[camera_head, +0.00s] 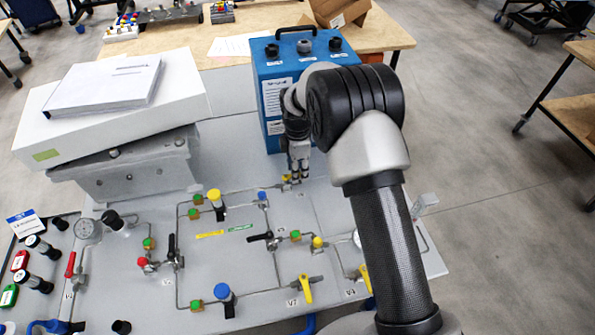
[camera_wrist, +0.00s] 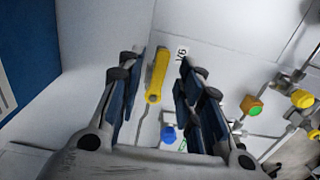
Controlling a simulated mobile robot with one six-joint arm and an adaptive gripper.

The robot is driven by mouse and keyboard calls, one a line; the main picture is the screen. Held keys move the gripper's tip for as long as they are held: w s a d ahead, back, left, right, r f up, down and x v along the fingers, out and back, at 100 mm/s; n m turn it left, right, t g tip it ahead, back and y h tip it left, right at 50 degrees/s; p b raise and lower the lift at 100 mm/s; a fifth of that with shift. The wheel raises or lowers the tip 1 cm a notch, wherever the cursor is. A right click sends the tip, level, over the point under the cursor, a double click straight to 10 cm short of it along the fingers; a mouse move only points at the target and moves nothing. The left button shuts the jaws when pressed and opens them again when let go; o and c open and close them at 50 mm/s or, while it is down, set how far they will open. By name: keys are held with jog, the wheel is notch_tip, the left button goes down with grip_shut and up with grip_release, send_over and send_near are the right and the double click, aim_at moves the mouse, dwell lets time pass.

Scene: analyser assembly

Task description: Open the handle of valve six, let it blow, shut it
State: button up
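The yellow handle of valve six (camera_wrist: 157,75) shows in the wrist view, beside a small white label (camera_wrist: 182,53) that seems to read V6. My gripper (camera_wrist: 161,64) is open, with one dark finger on each side of the handle. I see a gap on both sides, so neither finger seems to touch it. In the head view my gripper (camera_head: 299,170) points down at the back of the panel, in front of the blue box. Only a bit of yellow (camera_head: 287,178) shows beside it there. How the handle lies to its pipe is unclear.
The blue box (camera_head: 272,85) stands close behind my gripper. The grey panel (camera_head: 330,205) carries pipes, gauges and other valves, including a yellow handle at V7 (camera_head: 306,288) and black handles. A white box with a binder (camera_head: 105,85) stands at left.

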jog(key=shift+f, duration=0.25)
jog(key=shift+c, duration=0.5)
grip_shut()
